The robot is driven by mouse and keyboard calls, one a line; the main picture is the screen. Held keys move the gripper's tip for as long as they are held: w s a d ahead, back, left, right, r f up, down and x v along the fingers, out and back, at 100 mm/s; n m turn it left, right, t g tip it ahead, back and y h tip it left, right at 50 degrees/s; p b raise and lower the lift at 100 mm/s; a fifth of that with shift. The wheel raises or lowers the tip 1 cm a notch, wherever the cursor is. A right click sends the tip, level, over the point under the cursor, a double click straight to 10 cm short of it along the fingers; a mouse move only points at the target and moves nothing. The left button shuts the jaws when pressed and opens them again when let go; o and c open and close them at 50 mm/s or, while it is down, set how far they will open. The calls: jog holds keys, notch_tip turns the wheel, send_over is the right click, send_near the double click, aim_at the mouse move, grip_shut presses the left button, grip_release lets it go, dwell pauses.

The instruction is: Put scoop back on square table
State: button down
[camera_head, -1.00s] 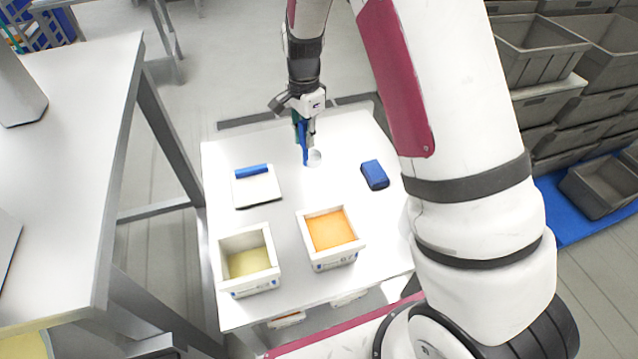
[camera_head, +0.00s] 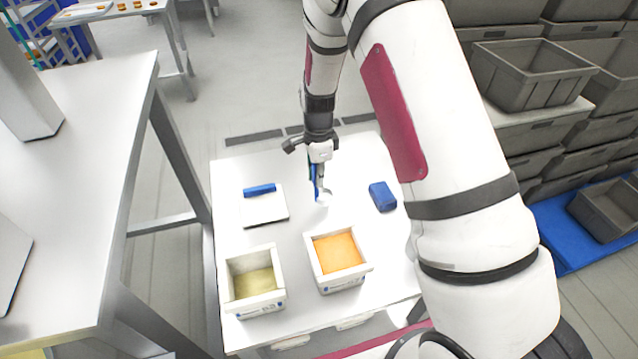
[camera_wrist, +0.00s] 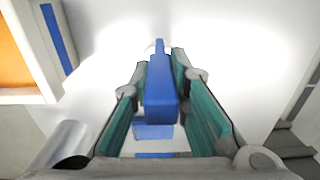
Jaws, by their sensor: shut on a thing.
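The scoop has a blue handle (camera_head: 313,180) and a small pale bowl (camera_head: 323,198). My gripper (camera_head: 318,168) is shut on the handle, which points up between the fingers. In the wrist view the blue handle (camera_wrist: 161,88) sits between the teal finger pads (camera_wrist: 163,115). The bowl is over the middle of the white square table (camera_head: 362,158), behind the orange-filled box. I cannot tell whether the bowl touches the table top.
An orange-filled white box (camera_head: 318,272) and a yellow-filled one (camera_head: 262,302) stand at the table's near side. A larger table (camera_head: 95,130) is left.

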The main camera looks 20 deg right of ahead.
jog(key=shift+f, duration=1.45)
jog(key=shift+f, duration=0.2)
jog(key=c, duration=1.5)
grip_release()
jog(key=shift+c, duration=0.2)
jog(key=shift+r, duration=0.1)
